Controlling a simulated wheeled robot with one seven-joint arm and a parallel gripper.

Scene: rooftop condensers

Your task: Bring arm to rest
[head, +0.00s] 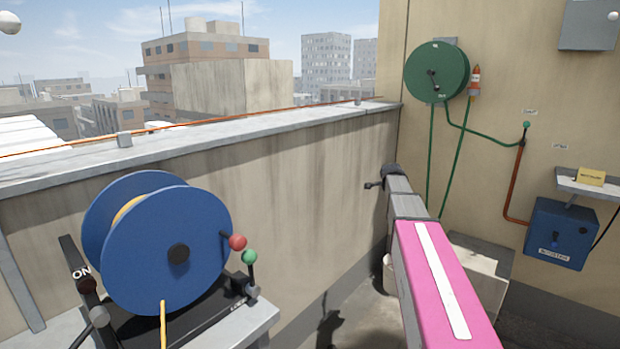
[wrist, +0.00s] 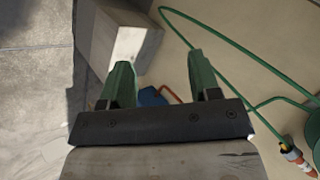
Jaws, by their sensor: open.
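My arm, with a magenta link and grey forearm, stretches out from the lower right in the head view. My gripper (head: 374,184) is at its far end, in front of the parapet wall and left of the corner; its fingers are small and mostly hidden there. In the wrist view my gripper (wrist: 160,66) shows two green fingers spread apart with nothing between them. It is open and touches nothing that I can see.
A blue reel (head: 160,245) with a red knob and a green-knobbed lever stands front left. A green hose reel (head: 437,72) hangs on the right wall, above a blue box (head: 560,234). A pale block (head: 480,270) stands below, partly behind my arm. The parapet (head: 240,185) runs behind.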

